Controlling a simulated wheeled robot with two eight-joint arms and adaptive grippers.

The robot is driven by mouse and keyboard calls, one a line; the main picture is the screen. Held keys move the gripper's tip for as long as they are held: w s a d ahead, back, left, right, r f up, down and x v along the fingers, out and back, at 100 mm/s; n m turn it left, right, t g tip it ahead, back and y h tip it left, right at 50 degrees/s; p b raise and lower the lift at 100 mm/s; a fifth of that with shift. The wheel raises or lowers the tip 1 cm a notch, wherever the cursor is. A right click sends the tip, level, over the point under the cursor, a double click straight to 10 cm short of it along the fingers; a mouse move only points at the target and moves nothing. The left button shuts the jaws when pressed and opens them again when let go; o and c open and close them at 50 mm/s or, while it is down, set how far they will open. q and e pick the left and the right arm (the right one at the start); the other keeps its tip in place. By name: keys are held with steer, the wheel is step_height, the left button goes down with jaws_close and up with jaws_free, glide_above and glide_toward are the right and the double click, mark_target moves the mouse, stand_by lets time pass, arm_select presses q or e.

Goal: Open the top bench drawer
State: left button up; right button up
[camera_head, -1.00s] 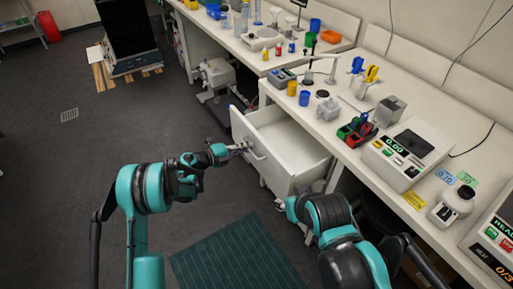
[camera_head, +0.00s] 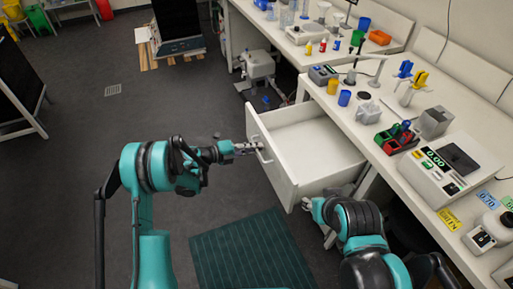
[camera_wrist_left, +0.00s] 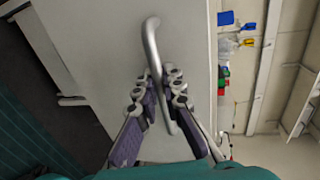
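The white top bench drawer (camera_head: 272,165) is pulled well out from the bench, and its empty interior shows in the head view. My left gripper (camera_head: 258,147) is at the bar handle on the drawer's front. In the left wrist view the metal handle (camera_wrist_left: 152,42) runs between the two fingers (camera_wrist_left: 157,88), which close in on it from both sides. My right gripper (camera_head: 309,206) is low by the drawer's near corner, partly hidden by its own arm; its fingers are too small to read.
The white bench top (camera_head: 375,125) carries cups, a red-and-green rack (camera_head: 397,138) and a scale with a green display (camera_head: 450,165). A dark green mat (camera_head: 238,250) lies on the floor in front of the drawer.

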arm_select(q)
steer(key=shift+o, duration=0.6)
steer(key=v, duration=1.2)
steer(key=shift+w, duration=0.1)
